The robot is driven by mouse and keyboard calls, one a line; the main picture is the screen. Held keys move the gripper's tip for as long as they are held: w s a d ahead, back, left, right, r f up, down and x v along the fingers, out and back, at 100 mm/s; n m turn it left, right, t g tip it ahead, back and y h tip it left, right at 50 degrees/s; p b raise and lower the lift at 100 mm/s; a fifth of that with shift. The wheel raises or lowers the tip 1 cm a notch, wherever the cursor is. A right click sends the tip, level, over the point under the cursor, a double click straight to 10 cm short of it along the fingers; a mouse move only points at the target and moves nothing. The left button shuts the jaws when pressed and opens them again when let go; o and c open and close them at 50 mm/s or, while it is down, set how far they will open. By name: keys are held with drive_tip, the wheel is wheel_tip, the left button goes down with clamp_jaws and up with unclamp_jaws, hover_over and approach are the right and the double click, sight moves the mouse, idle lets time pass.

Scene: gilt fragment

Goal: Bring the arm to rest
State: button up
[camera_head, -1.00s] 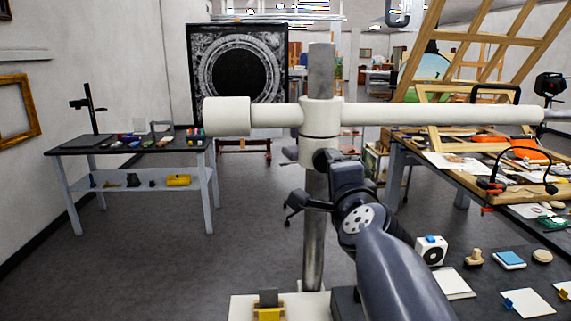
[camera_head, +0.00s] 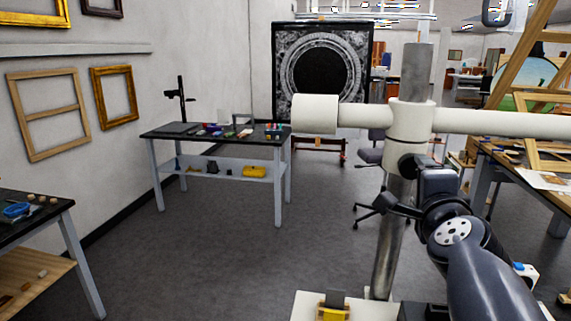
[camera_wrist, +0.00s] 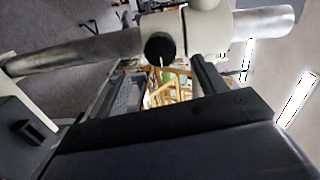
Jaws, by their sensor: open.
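My arm reaches up from the lower right of the head view. It is bent, with a grey-black forearm and a round silver joint cover. My gripper (camera_head: 390,205) is the dark end part left of that joint, beside the steel post. Its jaws are open, with nothing seen between them. Its fingertips are hard to make out against the post and the dark chair. The wrist view looks past a wide dark body at the white clamp (camera_wrist: 210,22) and its black knob, very near the wrist.
A steel post (camera_head: 416,70) with a white crossbar (camera_head: 480,122) stands close to my arm. A side table (camera_head: 215,143) with small items is at left centre, a darker table (camera_head: 55,215) at the left edge. An office chair (camera_head: 370,156) is behind the post. Floor between is clear.

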sight(412, 169)
drive_tip(key=b+x, duration=0.1)
drive_tip(key=x, duration=0.7)
drive_tip(key=shift+w, duration=0.15)
